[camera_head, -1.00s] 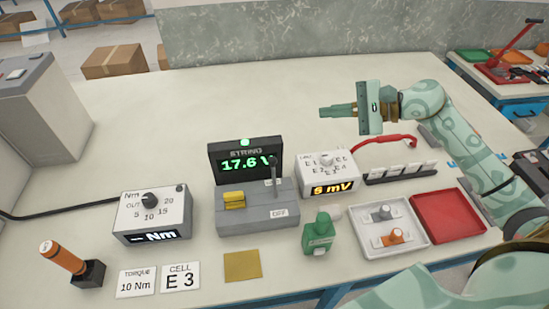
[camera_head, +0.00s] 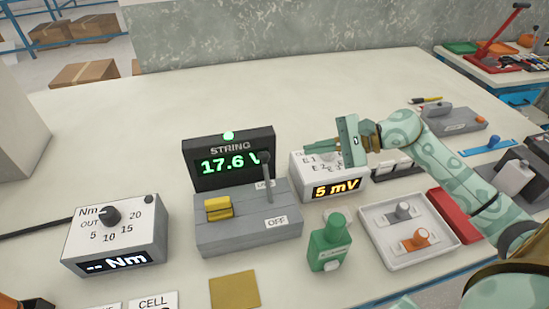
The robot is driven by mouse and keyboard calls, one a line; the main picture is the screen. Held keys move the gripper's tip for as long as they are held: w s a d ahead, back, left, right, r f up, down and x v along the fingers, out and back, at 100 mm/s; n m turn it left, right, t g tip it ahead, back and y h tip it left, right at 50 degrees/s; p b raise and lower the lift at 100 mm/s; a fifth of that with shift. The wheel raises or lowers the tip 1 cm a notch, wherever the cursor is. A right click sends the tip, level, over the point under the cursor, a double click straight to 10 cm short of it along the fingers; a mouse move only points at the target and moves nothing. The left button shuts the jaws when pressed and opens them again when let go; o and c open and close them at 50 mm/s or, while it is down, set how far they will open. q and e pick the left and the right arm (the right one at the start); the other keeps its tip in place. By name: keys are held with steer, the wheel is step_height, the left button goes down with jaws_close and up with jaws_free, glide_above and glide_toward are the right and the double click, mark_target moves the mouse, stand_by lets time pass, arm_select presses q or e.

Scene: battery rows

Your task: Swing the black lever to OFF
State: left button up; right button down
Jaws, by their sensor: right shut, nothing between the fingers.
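The black lever (camera_head: 267,180) stands up from the right part of a grey switch box (camera_head: 232,238). Its tip points up and away from the OFF label (camera_head: 276,222), and it partly covers another label behind it. My right gripper (camera_head: 306,148) is shut and empty, to the right of the lever's tip and apart from it in the picture. Its fingers point left, in front of part of the mV meter (camera_head: 338,189).
A STRING display (camera_head: 228,163) reading 17.6 V stands behind the switch box, with a yellow block (camera_head: 217,208) on the box's left. A green bottle (camera_head: 327,243) and white tray (camera_head: 392,252) are at the right front. A torque box (camera_head: 115,235) sits left.

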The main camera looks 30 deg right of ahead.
mark_target(275, 156)
steer(key=x, duration=1)
steer(key=shift+b, duration=0.3)
